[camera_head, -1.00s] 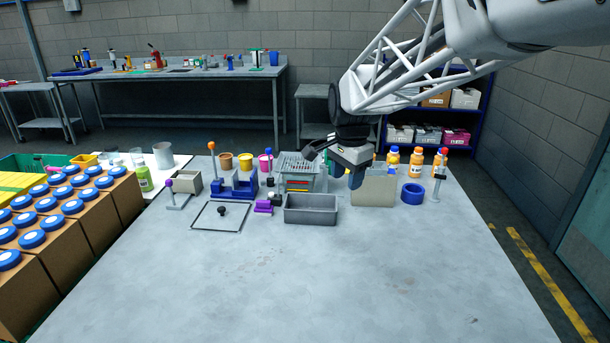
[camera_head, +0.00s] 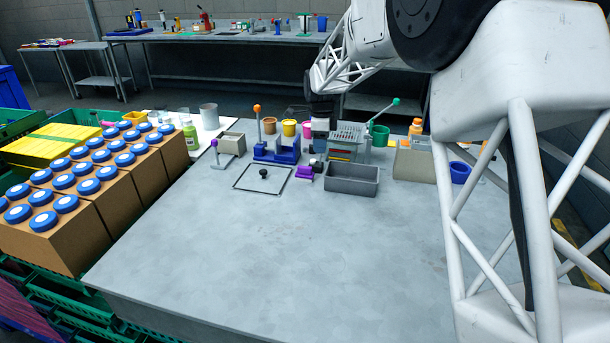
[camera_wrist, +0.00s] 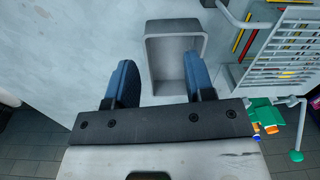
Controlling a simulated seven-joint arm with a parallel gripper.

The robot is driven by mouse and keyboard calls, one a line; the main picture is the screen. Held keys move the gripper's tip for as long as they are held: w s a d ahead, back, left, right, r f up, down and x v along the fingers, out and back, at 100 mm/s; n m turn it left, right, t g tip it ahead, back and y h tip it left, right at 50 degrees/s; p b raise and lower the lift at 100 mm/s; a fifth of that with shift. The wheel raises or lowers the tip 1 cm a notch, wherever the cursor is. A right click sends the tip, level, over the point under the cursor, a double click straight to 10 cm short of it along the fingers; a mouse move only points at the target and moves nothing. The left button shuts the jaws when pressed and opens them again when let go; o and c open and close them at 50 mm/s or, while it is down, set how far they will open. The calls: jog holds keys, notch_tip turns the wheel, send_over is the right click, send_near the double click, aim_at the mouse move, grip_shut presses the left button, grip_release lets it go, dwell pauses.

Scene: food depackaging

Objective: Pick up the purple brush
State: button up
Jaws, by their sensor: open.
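A small purple object (camera_head: 305,172), likely the brush, lies on the grey table just left of the grey bin; its bristles are too small to make out. A stand with a purple knob (camera_head: 214,143) is farther left. My gripper (camera_head: 320,143) is in the air near the back of the table, above and slightly right of the purple object in the picture. In the wrist view my gripper (camera_wrist: 160,80) has its two blue fingers spread, with nothing held between them. The purple object does not show in the wrist view.
The grey bin (camera_head: 351,187) is right of the purple object, with a wire rack (camera_head: 346,139) behind it. A blue fixture (camera_head: 277,152) and a black square frame (camera_head: 263,184) are to the left. The table's front is clear. Lidded cartons (camera_head: 100,200) line the left side.

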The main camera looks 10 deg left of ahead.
jog(key=m, duration=0.2)
send_over(305, 167)
jog(key=f, duration=0.4)
jog(key=shift+w+a+f, duration=0.1)
jog(key=shift+w, duration=0.2)
jog(key=shift+f, duration=0.1)
jog(key=shift+f, duration=1.2)
jog(key=shift+f, duration=0.1)
jog(key=shift+s+f, duration=0.15)
jog(key=shift+f, duration=1.1)
jog(key=shift+s+f, duration=0.1)
jog(key=shift+f, duration=1.15)
grip_shut()
